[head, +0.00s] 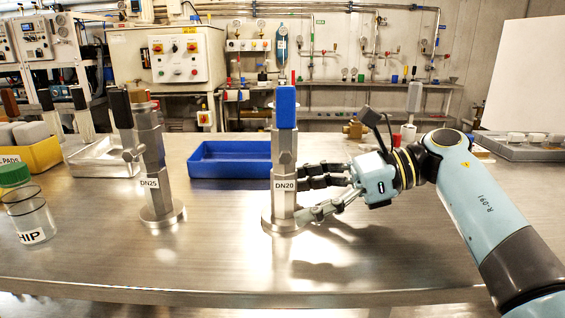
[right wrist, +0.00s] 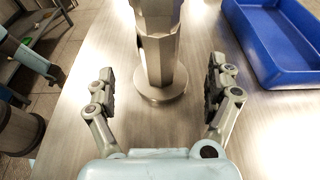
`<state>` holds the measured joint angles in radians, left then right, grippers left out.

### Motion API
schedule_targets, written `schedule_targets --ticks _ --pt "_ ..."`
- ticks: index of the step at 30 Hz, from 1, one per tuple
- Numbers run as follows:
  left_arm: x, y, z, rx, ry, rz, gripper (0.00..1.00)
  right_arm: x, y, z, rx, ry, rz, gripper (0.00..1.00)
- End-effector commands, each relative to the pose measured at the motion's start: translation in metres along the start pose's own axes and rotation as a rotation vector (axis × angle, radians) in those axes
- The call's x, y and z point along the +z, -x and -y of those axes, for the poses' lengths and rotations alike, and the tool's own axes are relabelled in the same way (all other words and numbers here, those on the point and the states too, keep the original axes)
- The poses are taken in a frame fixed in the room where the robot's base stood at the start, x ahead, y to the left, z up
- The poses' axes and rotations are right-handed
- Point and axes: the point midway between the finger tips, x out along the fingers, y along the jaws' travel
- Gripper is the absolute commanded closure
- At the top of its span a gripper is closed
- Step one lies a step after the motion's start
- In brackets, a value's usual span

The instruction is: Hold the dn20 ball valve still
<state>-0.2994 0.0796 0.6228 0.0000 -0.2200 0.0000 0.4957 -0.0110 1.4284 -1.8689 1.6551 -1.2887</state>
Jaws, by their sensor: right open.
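The DN20 ball valve (head: 284,160) stands upright on the steel bench, a metal body on a round base with a blue handle on top and a DN20 label. My right gripper (head: 303,197) comes in from the right, low on the valve body near its base. In the right wrist view the open fingers (right wrist: 160,95) stand on either side of the valve body (right wrist: 158,45), with gaps to both fingers. The valve's top is outside that view. My left gripper is not in view.
A DN25 valve (head: 154,160) with a black handle stands to the left. A blue tray (head: 230,172) lies behind the DN20 valve. A glass jar (head: 30,222) and a yellow box (head: 40,155) are at far left. The front of the bench (head: 190,265) is clear.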

Motion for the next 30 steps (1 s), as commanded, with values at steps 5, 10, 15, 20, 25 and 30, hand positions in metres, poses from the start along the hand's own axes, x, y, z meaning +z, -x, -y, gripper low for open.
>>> schedule_targets --ticks 5,10,15,20,25,30 --pt "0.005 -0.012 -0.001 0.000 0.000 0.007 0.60 -0.003 -0.019 0.000 0.001 -0.001 0.002 0.13" --pt "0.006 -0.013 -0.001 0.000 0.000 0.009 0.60 -0.002 -0.024 0.000 0.000 -0.001 -0.001 0.13" --pt "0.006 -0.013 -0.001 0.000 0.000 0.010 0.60 -0.001 -0.024 0.000 0.000 0.000 -0.001 0.13" --pt "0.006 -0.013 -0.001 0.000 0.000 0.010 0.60 -0.001 -0.024 0.000 0.000 -0.001 -0.001 0.23" --pt "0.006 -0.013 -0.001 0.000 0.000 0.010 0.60 -0.001 -0.024 0.000 0.000 -0.001 -0.001 0.45" --pt "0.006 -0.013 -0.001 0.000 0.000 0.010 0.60 -0.001 -0.024 0.000 0.000 -0.001 -0.001 0.68"
